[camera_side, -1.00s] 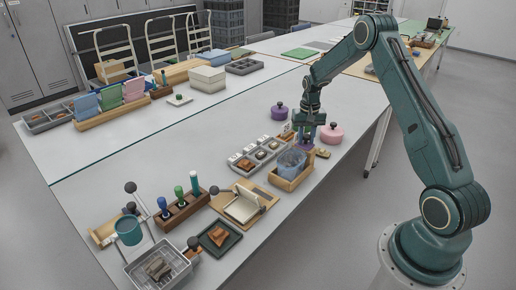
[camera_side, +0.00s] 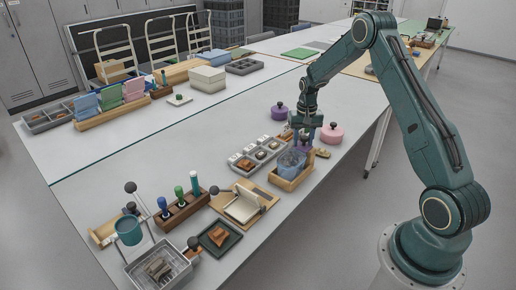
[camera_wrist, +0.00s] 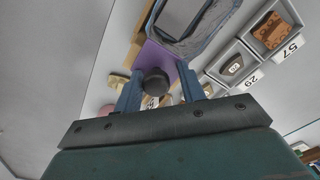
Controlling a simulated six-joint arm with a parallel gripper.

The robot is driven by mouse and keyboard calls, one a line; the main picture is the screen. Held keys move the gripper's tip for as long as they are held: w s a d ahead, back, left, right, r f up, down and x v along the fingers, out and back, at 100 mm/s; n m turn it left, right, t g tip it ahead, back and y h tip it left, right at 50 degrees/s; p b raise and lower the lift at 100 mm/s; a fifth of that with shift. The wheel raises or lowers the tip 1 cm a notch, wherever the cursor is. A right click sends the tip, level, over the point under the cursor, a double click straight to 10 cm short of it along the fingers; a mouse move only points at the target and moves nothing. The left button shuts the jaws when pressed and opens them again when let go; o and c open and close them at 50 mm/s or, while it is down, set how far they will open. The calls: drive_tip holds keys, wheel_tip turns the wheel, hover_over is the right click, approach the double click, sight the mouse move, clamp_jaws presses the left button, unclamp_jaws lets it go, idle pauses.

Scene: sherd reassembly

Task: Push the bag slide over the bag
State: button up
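The bag (camera_side: 291,161) is a bluish, see-through pouch standing open in a wooden holder (camera_side: 287,183). In the wrist view its mouth (camera_wrist: 208,38) shows at the top as a pale grey-blue rim. The bag slide (camera_wrist: 160,55) is a purple piece with a round black knob in front of it. It lies at the near edge of the bag's mouth; whether it overlaps the rim is hard to tell. My gripper (camera_wrist: 158,93) has its blue fingers on both sides of the slide and appears shut on it. In the side view my gripper (camera_side: 303,140) is at the bag's back right.
A grey tray (camera_side: 240,164) with sherds and number cards lies left of the holder. A purple lidded pot (camera_side: 279,112) and a pink one (camera_side: 332,134) stand behind. Free table lies at far left.

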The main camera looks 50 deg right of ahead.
drive_tip(key=shift+s+f, duration=0.25)
drive_tip(key=shift+s, duration=0.05)
drive_tip(key=shift+w+r, duration=0.2)
drive_tip(key=shift+r, duration=2.75)
drive_tip(key=shift+a+r, duration=0.2)
drive_tip(key=shift+r, duration=0.2)
drive_tip(key=s+a+r+n+t, duration=0.15)
drive_tip(key=s+a+r, duration=0.25)
drive_tip(key=a+r, duration=0.45)
drive_tip(key=s+a+r+n+t, duration=0.1)
drive_tip(key=s+a+r+n, duration=0.25)
drive_tip(key=a+r, duration=0.5)
drive_tip(key=s+a+r+n+t, duration=0.1)
drive_tip(key=s+a, duration=0.4)
drive_tip(key=s, duration=0.5)
drive_tip(key=s+a+r+n+t, duration=0.2)
drive_tip(key=s+a+r+n, duration=0.1)
drive_tip(key=s, duration=0.6)
drive_tip(key=shift+s+a, duration=0.35)
drive_tip(key=shift+a, duration=0.5)
